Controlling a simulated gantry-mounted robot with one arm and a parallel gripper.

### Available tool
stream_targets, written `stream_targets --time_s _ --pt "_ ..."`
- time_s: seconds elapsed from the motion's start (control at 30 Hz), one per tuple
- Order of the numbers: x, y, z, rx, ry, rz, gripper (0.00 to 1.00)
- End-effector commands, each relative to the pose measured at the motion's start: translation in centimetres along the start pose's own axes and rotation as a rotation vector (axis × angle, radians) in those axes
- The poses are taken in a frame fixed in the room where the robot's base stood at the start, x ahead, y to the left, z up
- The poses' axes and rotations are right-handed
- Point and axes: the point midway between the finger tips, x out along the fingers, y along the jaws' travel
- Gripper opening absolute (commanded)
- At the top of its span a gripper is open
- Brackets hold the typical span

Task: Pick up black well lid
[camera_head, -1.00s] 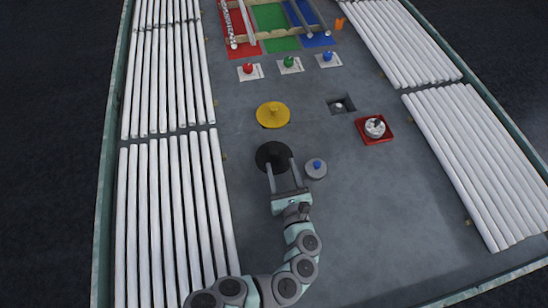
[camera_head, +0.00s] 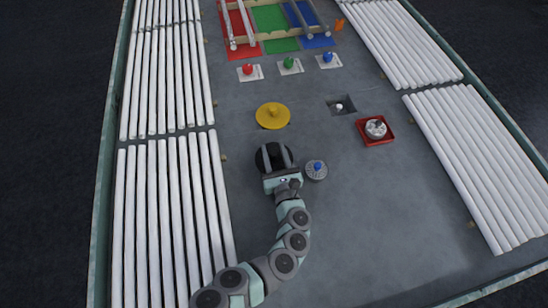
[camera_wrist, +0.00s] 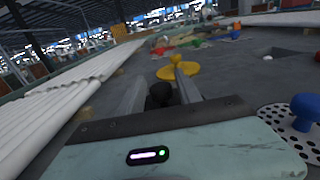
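The black well lid (camera_head: 275,153) is a round disc with a knob, lying on the grey table in front of the yellow lid. My gripper (camera_head: 275,149) is over it, its two fingers on either side of the knob. In the wrist view, the black knob (camera_wrist: 160,95) stands between the spread fingers of my gripper (camera_wrist: 160,75), with some space beside it. The gripper body hides the near part of the lid.
A yellow lid (camera_head: 273,115) lies just beyond. A perforated grey disc with a blue knob (camera_head: 317,168) sits close to the right of my gripper. A red tray (camera_head: 362,125) and a square hole (camera_head: 332,104) are further right. White tubes (camera_head: 165,215) line the left side.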

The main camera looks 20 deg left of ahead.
Motion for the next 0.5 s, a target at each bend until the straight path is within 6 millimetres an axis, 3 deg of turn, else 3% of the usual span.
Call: stream_targets --time_s 0.5 --pt "-0.01 0.0 0.01 0.0 0.0 0.0 0.0"
